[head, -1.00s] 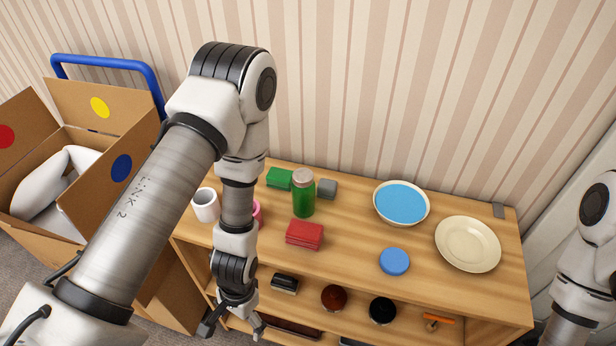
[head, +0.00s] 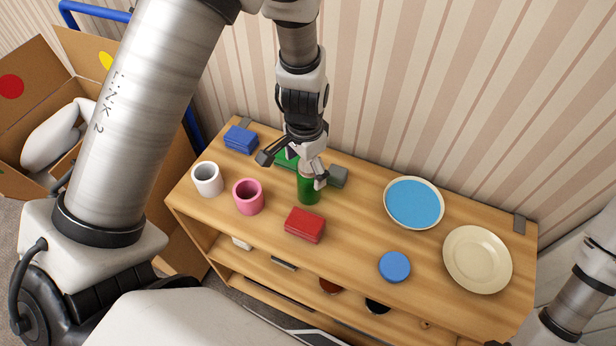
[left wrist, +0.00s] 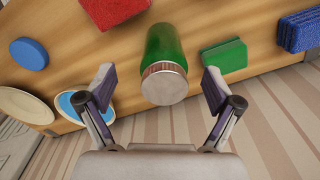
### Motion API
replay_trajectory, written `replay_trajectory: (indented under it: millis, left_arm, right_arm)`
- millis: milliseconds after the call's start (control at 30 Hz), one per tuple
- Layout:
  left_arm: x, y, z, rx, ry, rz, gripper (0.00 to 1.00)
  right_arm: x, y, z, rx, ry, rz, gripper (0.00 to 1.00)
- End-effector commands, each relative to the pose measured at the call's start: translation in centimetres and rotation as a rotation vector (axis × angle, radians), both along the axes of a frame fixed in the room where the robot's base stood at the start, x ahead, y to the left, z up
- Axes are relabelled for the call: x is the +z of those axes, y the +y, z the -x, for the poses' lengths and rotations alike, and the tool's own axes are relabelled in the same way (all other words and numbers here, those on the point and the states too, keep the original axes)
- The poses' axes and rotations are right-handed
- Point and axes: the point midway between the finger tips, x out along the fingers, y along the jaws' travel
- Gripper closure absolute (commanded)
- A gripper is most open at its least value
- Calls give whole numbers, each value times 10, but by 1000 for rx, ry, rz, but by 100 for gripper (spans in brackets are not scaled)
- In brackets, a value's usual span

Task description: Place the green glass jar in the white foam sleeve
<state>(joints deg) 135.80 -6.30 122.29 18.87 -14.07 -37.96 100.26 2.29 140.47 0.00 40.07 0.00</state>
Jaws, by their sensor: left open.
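The green glass jar (head: 308,190) stands on the wooden shelf top, its upper part partly hidden by my left gripper (head: 292,171) in the head view. In the left wrist view the jar (left wrist: 165,45) with its pale lid lies centrally between the two spread fingers of my open left gripper (left wrist: 158,80), with gaps on both sides. The white foam sleeve (head: 207,180) stands upright and open-topped at the left of the shelf top, beside a pink sleeve (head: 248,197). My right gripper is out of view.
A blue-filled bowl (head: 414,203), a cream plate (head: 478,259) and a blue disc (head: 394,267) stand to the right. Cardboard box (head: 35,85) at left.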

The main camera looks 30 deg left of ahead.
Motion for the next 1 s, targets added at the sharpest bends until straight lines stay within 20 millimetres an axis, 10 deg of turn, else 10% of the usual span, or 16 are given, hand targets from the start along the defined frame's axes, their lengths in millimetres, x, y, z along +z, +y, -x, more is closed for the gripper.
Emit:
replay_trajectory:
  millis: [367,600,1000]
  left_arm:
    - [-29,1,0,1,0,-1,9]
    - [-29,1,0,1,1,-1,85]
    - [-21,1,-1,1,-3,-1,85]
  right_arm:
    - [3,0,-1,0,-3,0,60]
    - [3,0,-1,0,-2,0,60]
    - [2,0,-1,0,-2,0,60]
